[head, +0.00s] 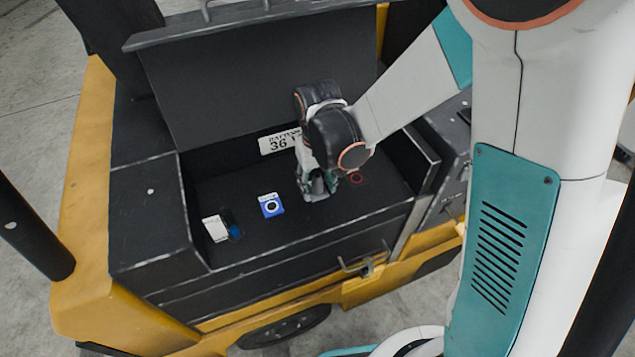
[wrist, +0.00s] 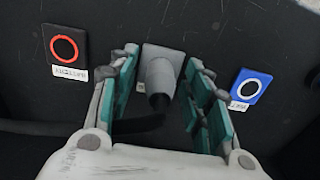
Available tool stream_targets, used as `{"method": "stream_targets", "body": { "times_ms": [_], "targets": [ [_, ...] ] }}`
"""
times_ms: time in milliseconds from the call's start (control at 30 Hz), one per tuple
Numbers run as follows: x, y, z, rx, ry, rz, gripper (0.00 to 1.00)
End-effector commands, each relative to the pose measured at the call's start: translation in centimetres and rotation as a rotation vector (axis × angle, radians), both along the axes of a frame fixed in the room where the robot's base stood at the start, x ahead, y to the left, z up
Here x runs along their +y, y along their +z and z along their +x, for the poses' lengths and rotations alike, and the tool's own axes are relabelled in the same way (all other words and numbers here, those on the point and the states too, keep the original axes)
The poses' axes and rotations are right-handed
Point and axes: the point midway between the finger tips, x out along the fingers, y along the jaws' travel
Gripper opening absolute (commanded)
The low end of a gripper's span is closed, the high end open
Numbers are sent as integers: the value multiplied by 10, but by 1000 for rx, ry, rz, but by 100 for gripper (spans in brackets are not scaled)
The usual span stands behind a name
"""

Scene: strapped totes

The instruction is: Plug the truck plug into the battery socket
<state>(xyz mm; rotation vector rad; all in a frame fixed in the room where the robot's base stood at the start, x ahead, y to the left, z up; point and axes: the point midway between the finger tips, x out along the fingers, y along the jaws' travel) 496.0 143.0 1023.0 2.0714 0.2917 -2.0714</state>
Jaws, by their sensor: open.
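My gripper (head: 318,190) is inside the open battery compartment, pointing down at its dark floor. In the wrist view its two teal fingers (wrist: 162,62) are open, one on each side of a grey plug (wrist: 160,76) with a black cable (wrist: 148,122). In the head view the blue panel (head: 271,206) is left of my gripper, the red ring (head: 356,180) right.
A white block with a blue and dark part (head: 216,228) lies at the compartment's left. A raised dark lid (head: 250,80) stands behind, above a "36" battery label (head: 280,142). Dark side walls and a front wall (head: 290,250) with a latch bound the space. The floor near the front is clear.

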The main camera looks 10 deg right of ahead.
Motion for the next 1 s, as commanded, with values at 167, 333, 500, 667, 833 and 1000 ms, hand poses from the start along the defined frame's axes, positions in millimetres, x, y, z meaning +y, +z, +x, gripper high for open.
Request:
{"method": "stream_targets", "body": {
  "times_ms": [167, 333, 500, 667, 833, 1000],
  "targets": [
    [0, 0, 0, 0, 0, 0, 45],
    [0, 0, 0, 0, 0, 0, 6],
    [0, 0, 0, 0, 0, 0, 0],
    [0, 3, 0, 0, 0, 0, 0],
    [0, 9, 0, 0, 0, 0, 0],
    [0, 15, 0, 0, 0, 0, 0]
  ]
}}
